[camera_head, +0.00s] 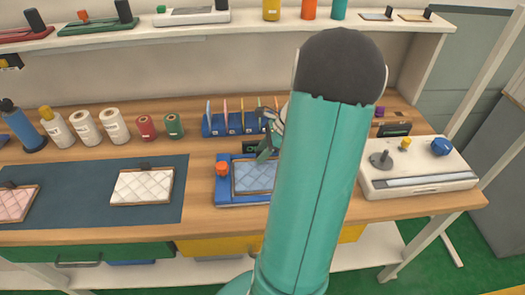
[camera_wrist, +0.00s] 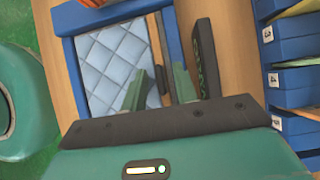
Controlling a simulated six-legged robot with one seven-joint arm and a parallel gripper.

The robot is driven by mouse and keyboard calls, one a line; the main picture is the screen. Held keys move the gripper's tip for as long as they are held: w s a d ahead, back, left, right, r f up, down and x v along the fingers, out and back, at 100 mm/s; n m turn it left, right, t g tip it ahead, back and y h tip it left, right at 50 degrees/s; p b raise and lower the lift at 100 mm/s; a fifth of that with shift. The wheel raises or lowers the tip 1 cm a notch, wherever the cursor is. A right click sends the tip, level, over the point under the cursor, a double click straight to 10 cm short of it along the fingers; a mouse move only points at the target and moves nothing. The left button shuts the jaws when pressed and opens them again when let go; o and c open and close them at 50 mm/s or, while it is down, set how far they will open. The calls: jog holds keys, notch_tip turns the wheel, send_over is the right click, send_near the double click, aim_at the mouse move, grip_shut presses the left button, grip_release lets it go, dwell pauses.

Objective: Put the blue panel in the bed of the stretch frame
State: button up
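The blue quilted panel (camera_head: 254,177) with a thin brown border lies within the blue stretch frame (camera_head: 235,200) on the bench. It also shows in the wrist view (camera_wrist: 110,57), with the frame's blue rim (camera_wrist: 68,55) around it. My gripper (camera_head: 264,152) is at the panel's far edge. In the wrist view its two green fingers (camera_wrist: 160,80) stand apart, either side of a dark tab (camera_wrist: 154,95) on that edge, with gaps visible. My arm hides the right part of the panel and frame. Whether the panel is fully seated is unclear.
An orange knob (camera_head: 222,169) stands at the frame's left corner. A blue numbered rack (camera_head: 230,125) is close behind. A white quilted panel (camera_head: 142,186) and a pink one (camera_head: 15,203) lie on the dark mat (camera_head: 90,205). A white machine (camera_head: 418,168) stands to the right.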

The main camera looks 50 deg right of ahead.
jog(key=v, duration=1.2)
notch_tip(320, 180, up, 4)
jog(key=n+g+h, duration=0.1)
jog(key=n+g, duration=0.1)
jog(key=n, duration=0.3)
send_over(253, 167)
jog(key=w+a+r+n+h, duration=0.25)
jog(key=a+n, duration=0.45)
jog(key=a, duration=0.5)
jog(key=s+a+r+n+t, duration=0.1)
jog(key=s+a+n, duration=0.1)
jog(key=a+n, duration=0.6)
jog(key=s+a+r+n+t, duration=0.1)
jog(key=s+a+n, duration=0.2)
jog(key=a+n, duration=0.4)
jog(key=a+h, duration=0.1)
jog(key=a, duration=0.3)
jog(key=shift+s+a+n+t, duration=0.15)
jog(key=shift+s+n+t, duration=0.15)
jog(key=shift+n, duration=0.1)
jog(key=shift+r, duration=0.1)
